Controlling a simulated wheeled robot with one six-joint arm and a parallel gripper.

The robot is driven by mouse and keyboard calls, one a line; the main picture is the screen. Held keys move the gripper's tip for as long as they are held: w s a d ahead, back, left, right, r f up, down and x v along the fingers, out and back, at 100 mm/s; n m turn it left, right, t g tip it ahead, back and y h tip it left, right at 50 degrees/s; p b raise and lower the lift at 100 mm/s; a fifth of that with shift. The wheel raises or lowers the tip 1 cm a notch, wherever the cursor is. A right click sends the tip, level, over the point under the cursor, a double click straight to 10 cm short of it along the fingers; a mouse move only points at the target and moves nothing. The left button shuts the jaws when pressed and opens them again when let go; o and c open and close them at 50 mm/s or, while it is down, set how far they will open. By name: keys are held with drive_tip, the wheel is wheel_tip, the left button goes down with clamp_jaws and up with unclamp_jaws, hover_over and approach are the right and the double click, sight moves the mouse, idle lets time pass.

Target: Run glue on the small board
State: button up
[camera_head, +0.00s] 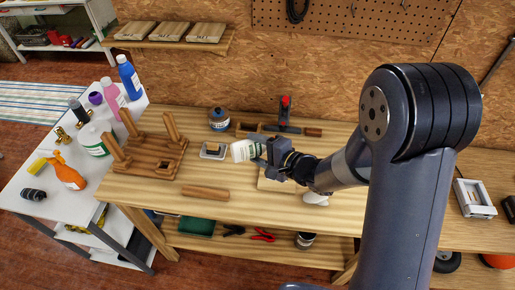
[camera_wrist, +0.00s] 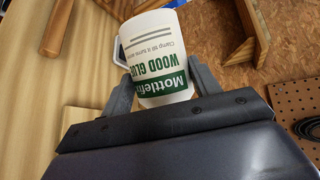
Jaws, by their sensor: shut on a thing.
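My gripper (camera_head: 262,155) is shut on a white glue bottle (camera_head: 243,151) with a green label, held tilted above the workbench. In the wrist view the bottle (camera_wrist: 158,60) sits between the two fingers (camera_wrist: 158,92), its "WOOD GLUE" lettering upside down. Its nozzle is hidden. A pale flat board (camera_head: 268,184) lies on the bench below my gripper, partly covered by the arm. A small brown wooden strip (camera_head: 205,192) lies nearer the front edge. I cannot tell for sure which one is the small board.
A brown wooden frame with upright pegs (camera_head: 150,155) stands at the bench's left. A grey-white rectangular frame (camera_head: 213,151), a round blue-lidded jar (camera_head: 219,119) and a red-topped tool (camera_head: 285,112) are near. A white object (camera_head: 316,199) lies under my arm. Bare bench shows at front.

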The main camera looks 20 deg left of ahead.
idle(0.3)
drive_tip(key=shift+r+n+t+h, duration=0.1)
drive_tip(key=shift+n+t+h, duration=0.2)
drive_tip(key=shift+n+h, duration=0.65)
drive_tip(key=shift+a+f+n+t+h+b, duration=0.1)
drive_tip(key=shift+f+n+t+h+b, duration=0.1)
drive_tip(key=shift+n+t+h+b, duration=0.35)
drive_tip(key=n+h+b, duration=0.1)
drive_tip(key=n+b, duration=0.1)
drive_tip(key=b, duration=0.1)
drive_tip(key=shift+f+t, duration=0.1)
drive_tip(key=shift+t, duration=0.25)
drive_tip(key=shift+h+b, duration=0.3)
drive_tip(key=shift+b, duration=0.25)
drive_tip(key=shift+r+n, duration=0.2)
drive_tip(key=shift+n, duration=0.1)
drive_tip(key=b, duration=0.2)
drive_tip(key=shift+f+t+h+b, duration=0.2)
drive_tip(key=shift+t+h+b, duration=0.1)
drive_tip(key=n+t+h+b, duration=0.1)
drive_tip(key=n+b, duration=0.1)
drive_tip(key=b, duration=1.1)
drive_tip(key=shift+n+t+h, duration=0.3)
drive_tip(key=n+t+h+b, duration=0.1)
drive_tip(key=b, duration=0.7)
drive_tip(key=shift+n+t, duration=0.4)
